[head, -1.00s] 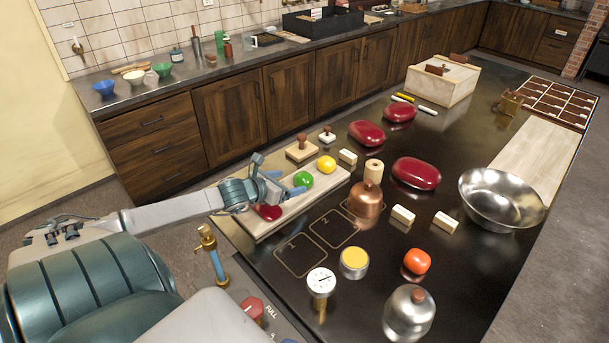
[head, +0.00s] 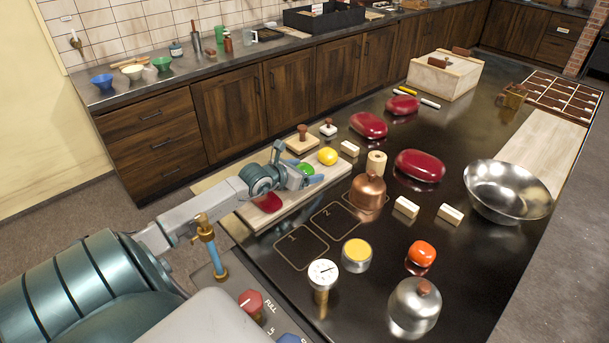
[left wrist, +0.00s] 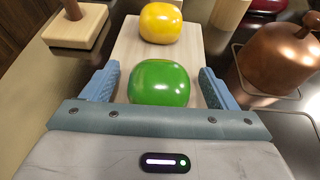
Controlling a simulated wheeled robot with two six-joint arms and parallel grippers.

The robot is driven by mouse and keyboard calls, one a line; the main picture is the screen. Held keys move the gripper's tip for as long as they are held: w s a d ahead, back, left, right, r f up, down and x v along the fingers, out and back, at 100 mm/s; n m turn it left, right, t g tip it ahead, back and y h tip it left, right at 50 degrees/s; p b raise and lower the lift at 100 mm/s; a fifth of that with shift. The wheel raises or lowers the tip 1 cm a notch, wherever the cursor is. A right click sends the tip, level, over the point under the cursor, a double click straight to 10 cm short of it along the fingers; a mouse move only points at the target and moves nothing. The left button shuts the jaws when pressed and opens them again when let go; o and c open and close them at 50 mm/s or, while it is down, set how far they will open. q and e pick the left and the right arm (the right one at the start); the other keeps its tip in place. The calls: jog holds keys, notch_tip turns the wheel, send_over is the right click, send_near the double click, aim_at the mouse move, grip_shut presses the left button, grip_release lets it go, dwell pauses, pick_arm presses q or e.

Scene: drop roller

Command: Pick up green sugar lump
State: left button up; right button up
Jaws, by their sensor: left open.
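The green sugar lump (head: 306,170) lies on a pale wooden board (head: 338,170), between a red lump (head: 268,202) and a yellow lump (head: 328,156). In the left wrist view the green lump (left wrist: 159,83) sits between the two blue fingers of my left gripper (left wrist: 160,88), with a small gap to each finger. My left gripper (head: 300,178) is open around the lump and partly hides it in the head view. The yellow lump (left wrist: 160,23) is just beyond it in the left wrist view. My right gripper is not in view.
A copper bell-shaped pot (head: 368,192) stands right of the board, with a wooden cylinder (head: 376,163) behind it. A wooden stamp (head: 302,140) is behind the board. A thermometer dial (head: 323,273), a yellow-topped tin (head: 357,253) and a steel bowl (head: 508,190) also stand on the dark counter.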

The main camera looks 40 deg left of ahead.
pick_arm(q)
jog(key=c, duration=1.1)
